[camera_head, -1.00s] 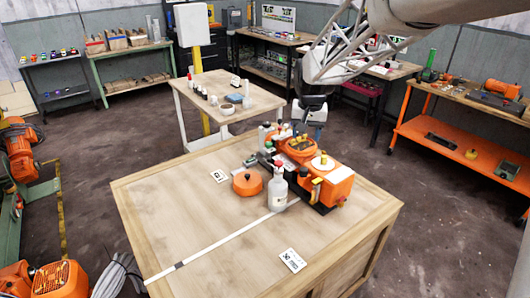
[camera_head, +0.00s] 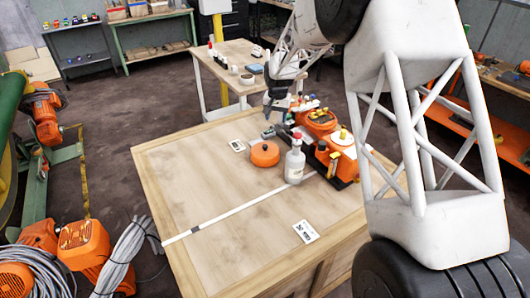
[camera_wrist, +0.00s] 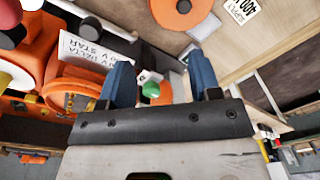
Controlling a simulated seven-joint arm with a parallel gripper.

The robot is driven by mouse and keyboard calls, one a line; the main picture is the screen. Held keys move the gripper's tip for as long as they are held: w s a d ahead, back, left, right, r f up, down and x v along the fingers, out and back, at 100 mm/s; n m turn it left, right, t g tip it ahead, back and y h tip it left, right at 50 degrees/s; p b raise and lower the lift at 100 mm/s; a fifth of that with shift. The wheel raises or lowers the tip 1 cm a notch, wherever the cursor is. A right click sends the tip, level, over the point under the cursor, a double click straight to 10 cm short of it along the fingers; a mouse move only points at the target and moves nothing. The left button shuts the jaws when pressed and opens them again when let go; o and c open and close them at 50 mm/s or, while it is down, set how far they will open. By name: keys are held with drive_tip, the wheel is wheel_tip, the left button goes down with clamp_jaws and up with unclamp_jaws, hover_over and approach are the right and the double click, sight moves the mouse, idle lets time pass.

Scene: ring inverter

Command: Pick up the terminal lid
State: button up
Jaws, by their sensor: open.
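The round orange lid with a small dark knob (camera_head: 264,153), which looks like the terminal lid, lies on the wooden table, left of the orange machine. An orange disc with a dark centre, probably the same lid, shows at the top of the wrist view (camera_wrist: 170,12). My gripper (camera_head: 270,118) is above the table's far side, behind the lid and apart from it. In the wrist view its two blue fingers (camera_wrist: 162,78) stand apart with nothing clearly held. A green button and a small orange part show between them, beyond the fingertips.
The orange machine (camera_head: 343,158) stands right of the lid. A bottle with a red cap (camera_head: 294,160) stands close to the lid's right. Printed cards (camera_head: 305,231) lie on the table (camera_head: 190,185). The table's left and front are mostly clear. Another bench (camera_head: 225,60) stands behind.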

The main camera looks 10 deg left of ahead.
hover_over(265, 146)
drive_tip(key=f, duration=0.9)
drive_tip(key=shift+w+f, duration=0.2)
drive_tip(key=shift+f, duration=0.2)
drive_tip(key=shift+f, duration=1.25)
drive_tip(key=shift+f, duration=0.1)
drive_tip(key=shift+s+f, duration=0.1)
drive_tip(key=shift+f, duration=2.45)
drive_tip(key=shift+c, duration=0.3)
